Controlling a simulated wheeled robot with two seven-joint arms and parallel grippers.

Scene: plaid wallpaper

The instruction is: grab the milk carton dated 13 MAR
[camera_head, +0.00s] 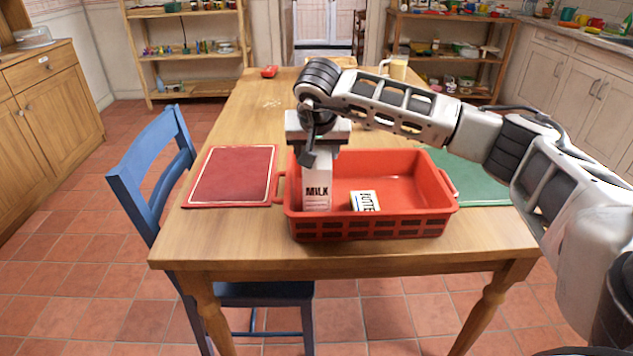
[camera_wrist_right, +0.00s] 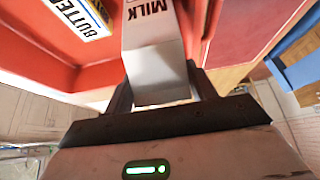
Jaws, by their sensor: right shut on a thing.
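A white milk carton (camera_head: 316,192) with dark MILK lettering stands upright in the left part of the red basket (camera_head: 410,224). My right gripper (camera_head: 317,152) reaches down over the carton's top and is shut on it. In the right wrist view the carton (camera_wrist_right: 155,60) sits between the two fingers of the gripper (camera_wrist_right: 160,90). No date on the carton is readable in either view. My left gripper is not in view.
A butter pack (camera_head: 364,201) lies in the basket, right of the carton. A red mat (camera_head: 232,176) is left of the basket and a green mat (camera_head: 470,178) is right of it. A blue chair (camera_head: 150,165) stands at the table's left. The table's far part is mostly clear.

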